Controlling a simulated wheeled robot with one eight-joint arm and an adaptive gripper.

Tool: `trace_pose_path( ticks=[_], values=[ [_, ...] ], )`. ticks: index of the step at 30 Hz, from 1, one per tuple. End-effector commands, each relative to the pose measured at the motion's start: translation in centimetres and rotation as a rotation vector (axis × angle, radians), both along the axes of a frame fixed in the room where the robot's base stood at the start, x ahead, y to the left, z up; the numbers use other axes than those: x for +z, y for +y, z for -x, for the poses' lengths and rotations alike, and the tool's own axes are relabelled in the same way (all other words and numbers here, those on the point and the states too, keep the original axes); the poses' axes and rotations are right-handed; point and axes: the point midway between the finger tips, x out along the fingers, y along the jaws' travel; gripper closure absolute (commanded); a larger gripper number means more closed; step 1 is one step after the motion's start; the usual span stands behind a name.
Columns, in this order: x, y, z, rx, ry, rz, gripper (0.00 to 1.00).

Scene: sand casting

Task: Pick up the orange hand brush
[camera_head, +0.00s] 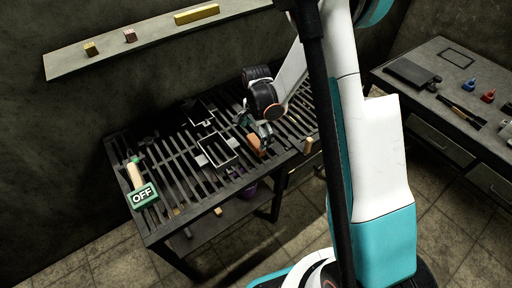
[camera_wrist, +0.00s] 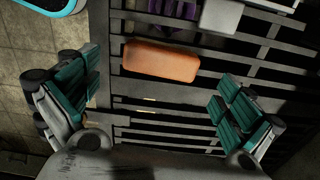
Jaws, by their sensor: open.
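The orange hand brush (camera_wrist: 160,62) shows in the wrist view as a rounded orange block lying across the dark slats of the slatted table. In the head view the brush (camera_head: 254,146) lies near the table's front edge, partly hidden by my gripper. My gripper (camera_wrist: 157,94) is open, with its teal-padded fingers wide apart and nothing between them. The brush sits ahead of the fingers in the wrist view, toward the top of the picture. In the head view my gripper (camera_head: 264,131) is just above the brush; I cannot tell the exact height gap.
The slatted table (camera_head: 158,228) carries open metal frames (camera_head: 218,151) left of the brush. A wooden piece (camera_head: 308,145) is at the front edge to the right. A wall shelf and a right-hand bench (camera_head: 430,108) hold small items.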

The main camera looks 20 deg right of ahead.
Motion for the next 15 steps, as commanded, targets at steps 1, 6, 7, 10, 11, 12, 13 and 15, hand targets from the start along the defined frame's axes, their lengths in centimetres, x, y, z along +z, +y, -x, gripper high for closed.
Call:
trace_pose_path(
  ticks=[1,6,7,10,11,12,13,15],
  values=[
    [-0.2,0.0,0.0,0.0,0.0,0.0,0.0],
    [-1.4,-0.1,-0.1,0.0,0.0,0.0,0.0],
    [-1.8,-0.1,-0.1,0.0,0.0,0.0,0.0],
    [-3.3,-0.3,-0.2,0.0,0.0,0.0,0.0],
    [-3.8,-0.3,-0.3,0.0,0.0,0.0,0.0],
    [-4.4,-0.3,-0.3,0.0,-0.001,0.0,0.0],
    [-4.7,-0.3,-0.3,0.0,-0.002,0.0,0.0],
    [-5.3,-0.3,-0.2,0.0,-0.003,0.0,0.0]
  ],
)
